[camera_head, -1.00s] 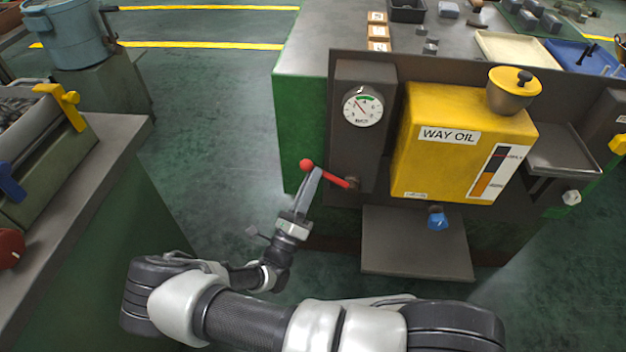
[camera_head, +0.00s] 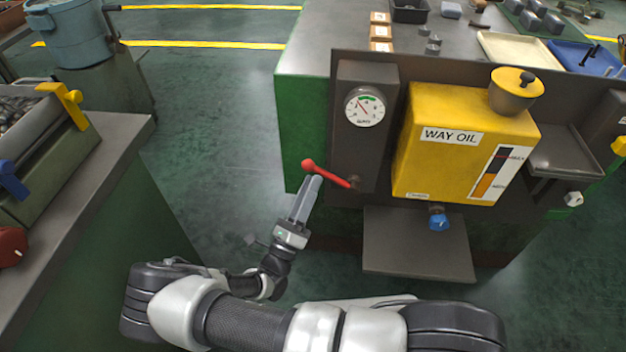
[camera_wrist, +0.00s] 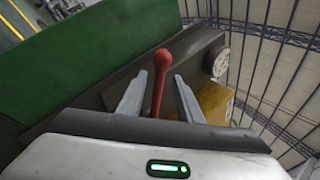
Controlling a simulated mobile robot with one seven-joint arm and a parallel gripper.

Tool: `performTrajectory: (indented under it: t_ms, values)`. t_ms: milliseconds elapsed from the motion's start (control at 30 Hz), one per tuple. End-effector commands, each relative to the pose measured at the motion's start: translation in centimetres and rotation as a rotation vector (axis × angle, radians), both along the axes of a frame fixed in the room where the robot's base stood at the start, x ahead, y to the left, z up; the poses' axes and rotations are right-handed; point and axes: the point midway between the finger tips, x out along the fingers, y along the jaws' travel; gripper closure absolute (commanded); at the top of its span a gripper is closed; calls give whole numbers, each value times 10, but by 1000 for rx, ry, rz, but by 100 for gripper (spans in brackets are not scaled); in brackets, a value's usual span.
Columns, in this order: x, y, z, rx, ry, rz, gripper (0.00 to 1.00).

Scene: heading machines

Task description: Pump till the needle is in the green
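The red pump lever (camera_head: 330,174) has a ball end and sticks out up-left from its pivot on the dark panel. The round white gauge (camera_head: 365,107) above it has a green arc at the top. Its needle points up-left, near the left end of the green; the exact reading is too small to tell. My gripper (camera_head: 312,182) is just below the lever's ball end. In the wrist view, the red lever (camera_wrist: 159,85) stands between the two fingers of my gripper (camera_wrist: 157,90), with gaps on both sides. The fingers are open.
A yellow WAY OIL tank (camera_head: 450,150) stands right of the gauge, with a blue knob (camera_head: 438,221) under it and a grey shelf (camera_head: 418,245) below. A bench (camera_head: 100,160) with yellow and blue handles is at left. Floor between is clear.

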Motion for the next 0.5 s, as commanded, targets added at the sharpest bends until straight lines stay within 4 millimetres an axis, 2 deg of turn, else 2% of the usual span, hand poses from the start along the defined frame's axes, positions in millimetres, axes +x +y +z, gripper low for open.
performTrajectory:
  t_ms: [500]
  values:
    - [-92,54,-58,0,3,2,68]
